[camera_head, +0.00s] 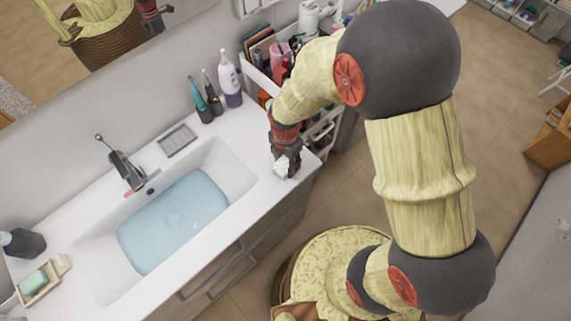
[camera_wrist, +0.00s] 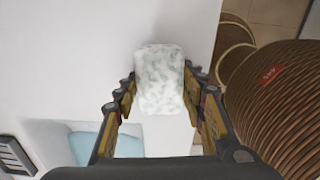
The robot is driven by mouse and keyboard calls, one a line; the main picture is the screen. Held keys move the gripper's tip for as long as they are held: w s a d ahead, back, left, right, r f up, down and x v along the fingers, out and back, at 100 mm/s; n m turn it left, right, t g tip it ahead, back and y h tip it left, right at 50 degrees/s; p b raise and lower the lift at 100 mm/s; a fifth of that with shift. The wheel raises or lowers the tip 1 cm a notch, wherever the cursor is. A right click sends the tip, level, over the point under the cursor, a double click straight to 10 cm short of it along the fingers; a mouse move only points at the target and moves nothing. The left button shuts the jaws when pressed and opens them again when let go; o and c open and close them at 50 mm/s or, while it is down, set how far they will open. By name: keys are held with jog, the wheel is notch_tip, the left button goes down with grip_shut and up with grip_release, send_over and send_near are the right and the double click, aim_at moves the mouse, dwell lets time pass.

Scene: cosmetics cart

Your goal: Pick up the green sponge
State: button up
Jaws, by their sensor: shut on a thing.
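My gripper (camera_wrist: 157,88) is shut on a pale block (camera_wrist: 158,78), white with grey-green mottling and rounded corners. The block sits between the two fingertips, and its far end sticks out past them. In the head view my gripper (camera_head: 285,160) is at the right end of the white counter, with the pale block (camera_head: 281,168) just showing below it. I cannot tell whether the block touches the counter. A plain green block (camera_head: 34,281) lies in a light tray (camera_head: 42,290) at the counter's left end, far from my gripper.
A sink (camera_head: 240,168) with pale blue water fills the counter's middle, with a faucet (camera_head: 126,172) behind. Toothbrushes (camera_head: 201,104) and a white-purple bottle (camera_head: 230,82) stand at the back. A crowded cart (camera_head: 318,128) is beyond the counter's right end. The counter's front right is clear.

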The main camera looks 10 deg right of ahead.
aim_at(285, 164)
jog(key=shift+w+r, duration=0.1)
jog(key=shift+r, duration=0.55)
jog(key=shift+s+r+p, duration=0.2)
jog(key=shift+r+p, duration=0.2)
jog(key=shift+r, duration=0.85)
jog(key=s+r+p, duration=0.1)
jog(key=s+r, duration=0.8)
jog(key=s, duration=0.4)
jog(key=shift+s+a+p, duration=0.4)
jog(key=shift+a, duration=0.05)
jog(key=shift+r, duration=0.1)
jog(key=o, duration=0.5)
jog(key=c, duration=0.4)
